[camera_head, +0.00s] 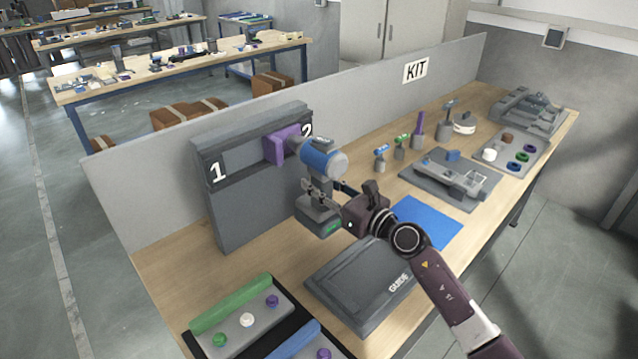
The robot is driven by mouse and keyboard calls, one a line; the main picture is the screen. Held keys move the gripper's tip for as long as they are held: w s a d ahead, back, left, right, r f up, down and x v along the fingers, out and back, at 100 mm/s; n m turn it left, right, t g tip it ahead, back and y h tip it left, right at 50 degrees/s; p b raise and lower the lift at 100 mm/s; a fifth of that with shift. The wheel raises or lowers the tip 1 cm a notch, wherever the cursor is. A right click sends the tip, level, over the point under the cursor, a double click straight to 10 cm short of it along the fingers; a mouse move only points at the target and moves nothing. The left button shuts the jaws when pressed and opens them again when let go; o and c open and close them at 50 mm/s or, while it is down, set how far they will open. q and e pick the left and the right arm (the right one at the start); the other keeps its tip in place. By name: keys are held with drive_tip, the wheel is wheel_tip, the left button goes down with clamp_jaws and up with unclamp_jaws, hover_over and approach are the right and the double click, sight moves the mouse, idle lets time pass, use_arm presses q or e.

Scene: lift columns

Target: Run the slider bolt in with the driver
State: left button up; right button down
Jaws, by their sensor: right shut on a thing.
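The blue and grey driver (322,158) is upright, its grey battery base low and its nose pointing left. My right gripper (326,192) is shut on its handle. The driver's nose meets or nearly meets the purple slider (281,147), which sits in the slot of the upright grey panel (232,214), at the end marked 2. The slider bolt is not visible; the driver's nose covers that spot, so I cannot tell how deep it is. My left gripper is not in view.
A dark GUIDE case (350,300) lies under my right arm, beside a blue mat (428,224). Front left is a tray (240,338) with green and blue rolls and knobs. A grey fixture (440,185) and small tools stand right. A grey partition (370,97) bounds the back.

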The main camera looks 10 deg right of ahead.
sight(330, 188)
drive_tip(key=shift+r, duration=0.3)
drive_tip(key=shift+p+v, duration=0.4)
drive_tip(key=shift+v, duration=2.15)
drive_tip(key=shift+w, duration=0.1)
drive_tip(key=shift+v, duration=2.05)
drive_tip(key=shift+f, duration=0.1)
